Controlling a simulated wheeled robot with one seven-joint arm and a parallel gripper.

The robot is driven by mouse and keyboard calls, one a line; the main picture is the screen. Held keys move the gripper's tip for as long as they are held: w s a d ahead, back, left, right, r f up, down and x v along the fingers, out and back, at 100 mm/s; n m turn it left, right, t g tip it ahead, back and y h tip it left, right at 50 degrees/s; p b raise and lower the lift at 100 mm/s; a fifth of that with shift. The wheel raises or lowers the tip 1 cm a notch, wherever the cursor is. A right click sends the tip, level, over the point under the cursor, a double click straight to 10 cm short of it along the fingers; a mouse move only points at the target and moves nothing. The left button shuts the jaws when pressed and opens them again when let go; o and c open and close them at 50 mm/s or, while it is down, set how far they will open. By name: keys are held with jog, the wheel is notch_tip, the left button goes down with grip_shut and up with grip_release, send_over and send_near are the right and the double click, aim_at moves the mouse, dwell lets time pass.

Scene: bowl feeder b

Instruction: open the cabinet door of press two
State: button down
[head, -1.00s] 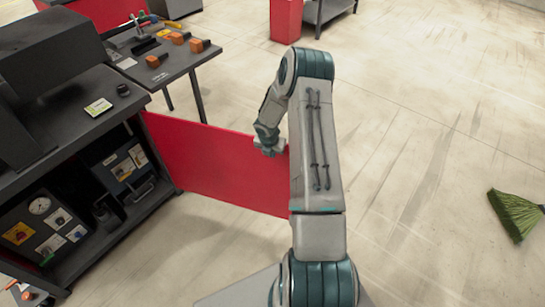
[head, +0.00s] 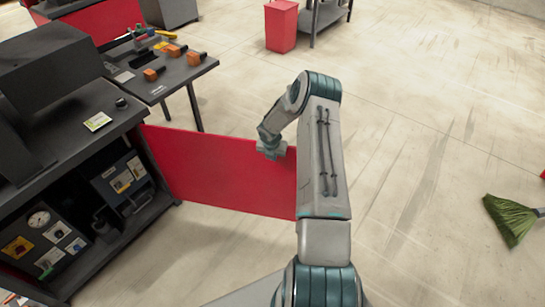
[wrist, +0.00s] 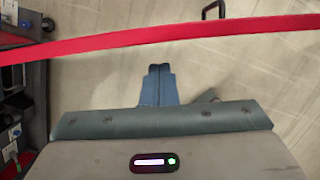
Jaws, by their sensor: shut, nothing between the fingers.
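The red cabinet door (head: 220,175) of the press stands swung wide open, out from the right end of the dark cabinet (head: 60,165). Its top edge (wrist: 100,42) crosses the wrist view as a red band, with a dark handle (wrist: 213,10) beyond it. In the wrist view my gripper (wrist: 158,75) is shut and empty, pointing toward the door, with a gap of floor between.
The open cabinet shows a gauge panel (head: 45,235) and a grey box (head: 122,180). A dark table with orange tools (head: 165,70) stands behind the door. A red bin (head: 281,25) is at the back. A green broom (head: 510,218) lies right.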

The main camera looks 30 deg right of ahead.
jog(key=s+a+r+m+h+b, duration=0.1)
jog(key=s+a+r+m, duration=0.4)
jog(key=r, duration=0.6)
jog(key=s+a+r+m, duration=0.2)
jog(key=s+r+m, duration=0.3)
jog(key=r, duration=0.5)
jog(key=s+a+r+m+h+b, duration=0.1)
jog(key=s+a+r+m, duration=0.2)
jog(key=s+r, duration=0.6)
jog(key=s+a+r+m+y, duration=0.1)
jog(key=s+a+r+m, duration=0.2)
jog(key=s+m, duration=0.2)
jog(key=s+a+r+m+y, duration=0.1)
jog(key=s+a+r+m, duration=0.2)
jog(key=s+m, duration=0.2)
jog(key=s+a+r+m+t+y, duration=0.1)
jog(key=s+a+r+m, duration=0.2)
jog(key=s+m, duration=0.2)
jog(key=shift+s+a+r+y, duration=0.3)
jog(key=shift+s+y, duration=0.1)
jog(key=shift+s, duration=0.7)
jog(key=shift+d, duration=0.1)
